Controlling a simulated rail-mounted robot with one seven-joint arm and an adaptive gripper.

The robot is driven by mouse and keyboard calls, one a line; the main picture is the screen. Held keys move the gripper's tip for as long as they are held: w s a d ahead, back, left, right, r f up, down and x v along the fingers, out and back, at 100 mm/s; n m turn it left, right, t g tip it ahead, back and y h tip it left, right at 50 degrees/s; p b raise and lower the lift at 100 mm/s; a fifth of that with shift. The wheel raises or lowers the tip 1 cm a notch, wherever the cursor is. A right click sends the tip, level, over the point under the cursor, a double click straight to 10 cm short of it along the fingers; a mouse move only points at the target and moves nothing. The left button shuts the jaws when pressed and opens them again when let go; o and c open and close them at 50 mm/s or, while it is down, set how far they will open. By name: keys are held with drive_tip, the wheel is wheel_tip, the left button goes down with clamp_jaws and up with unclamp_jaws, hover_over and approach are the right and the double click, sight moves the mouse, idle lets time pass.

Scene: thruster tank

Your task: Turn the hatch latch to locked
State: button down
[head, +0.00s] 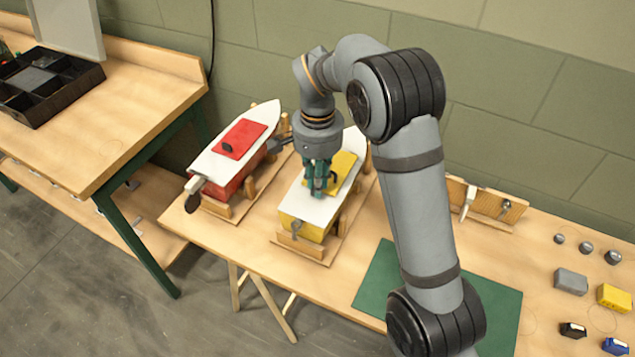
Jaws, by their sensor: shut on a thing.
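The yellow boat (308,207) has a white deck and a yellow hatch (344,168), and sits in a wooden cradle on the table. My gripper (317,191) points down over the hatch's near left part. Its teal fingers are shut on the hatch latch, which they hide, so I cannot tell which way the latch is turned.
A red boat (229,180) with a red hatch (240,139) and a dark latch stands close by on the left. A green mat (375,277) lies right of the yellow boat, partly behind my arm. Small blocks, including a grey block (570,281), lie at the far right.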

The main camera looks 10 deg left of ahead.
idle(0.3)
drive_tip(key=c, duration=1.8)
unclamp_jaws()
drive_tip(key=shift+o, duration=0.7)
wheel_tip(320, 180, up, 12)
wheel_tip(320, 180, down, 12)
